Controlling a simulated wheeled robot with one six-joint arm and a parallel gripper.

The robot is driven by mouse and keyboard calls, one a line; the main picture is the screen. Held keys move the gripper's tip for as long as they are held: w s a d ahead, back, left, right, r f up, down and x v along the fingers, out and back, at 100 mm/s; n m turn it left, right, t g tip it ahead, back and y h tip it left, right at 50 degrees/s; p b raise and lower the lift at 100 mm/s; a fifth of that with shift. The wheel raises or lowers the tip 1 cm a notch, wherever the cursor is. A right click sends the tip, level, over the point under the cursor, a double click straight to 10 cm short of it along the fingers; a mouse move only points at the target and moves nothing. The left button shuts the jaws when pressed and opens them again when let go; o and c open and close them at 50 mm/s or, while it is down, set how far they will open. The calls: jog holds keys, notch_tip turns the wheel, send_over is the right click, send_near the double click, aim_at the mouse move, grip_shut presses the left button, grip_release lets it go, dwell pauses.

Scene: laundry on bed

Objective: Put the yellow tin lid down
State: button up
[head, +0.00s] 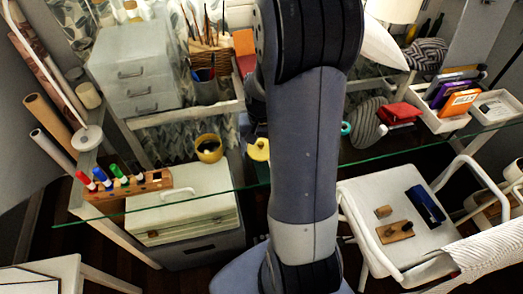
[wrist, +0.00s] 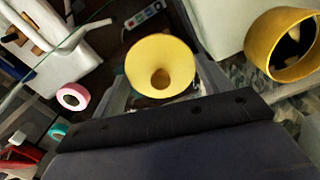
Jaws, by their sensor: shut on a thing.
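The yellow tin lid (wrist: 150,53) is a round disc with a darker round knob at its middle, held between the fingers of my gripper (wrist: 163,88) in the wrist view. In the head view the lid (head: 258,150) shows just left of my arm, partly hidden by it. The gripper's fingers are mostly hidden there. A yellow round tin (head: 209,148) stands open on the glass table to the left of the lid; it also shows at the upper right of the wrist view (wrist: 254,46), with dark contents. The lid is apart from the tin. I cannot tell its height above the glass.
The glass tabletop (head: 285,178) carries a marker rack (head: 128,186) at left, a pencil cup (head: 205,88) and grey drawers (head: 137,62) behind. A teal tape roll (head: 346,128) and red item (head: 398,115) lie right of my arm. A pink tape roll (wrist: 72,96) is near the lid.

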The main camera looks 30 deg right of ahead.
aim_at(261, 147)
jog(key=shift+f, duration=1.85)
jog(key=shift+f, duration=0.15)
jog(key=o, duration=0.9)
jog(key=shift+o, duration=0.2)
notch_tip(261, 147, up, 12)
jog(key=shift+r, duration=0.2)
